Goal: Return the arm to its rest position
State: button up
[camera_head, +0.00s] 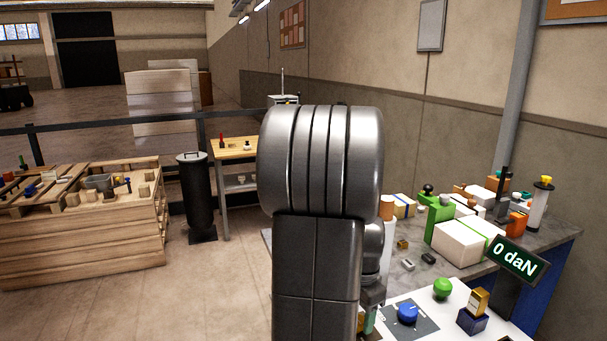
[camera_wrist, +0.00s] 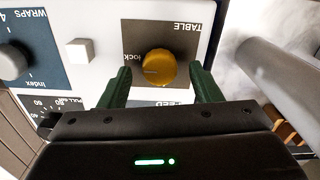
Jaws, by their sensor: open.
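My arm (camera_head: 320,170) rises upright through the middle of the head view and hides much of what lies behind it. In the wrist view my gripper (camera_wrist: 161,70) is open, with its two dark green fingers apart. A round yellow knob (camera_wrist: 158,67) marked TABLE and lock shows between the fingertips. I see a gap on each side of the knob; I cannot tell the height of the fingers over it. In the head view the fingers are hidden behind my arm.
The white control panel carries a blue knob (camera_head: 407,312), a green ball (camera_head: 442,288) and a gold-and-blue switch (camera_head: 478,308). A "0 daN" display (camera_head: 517,260) stands beside it. Wrapped packs (camera_head: 460,238) crowd the bench behind. A wooden crate (camera_head: 85,235) and black bin (camera_head: 196,195) stand left.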

jog(key=shift+f, duration=0.5)
jog(key=shift+r, duration=0.1)
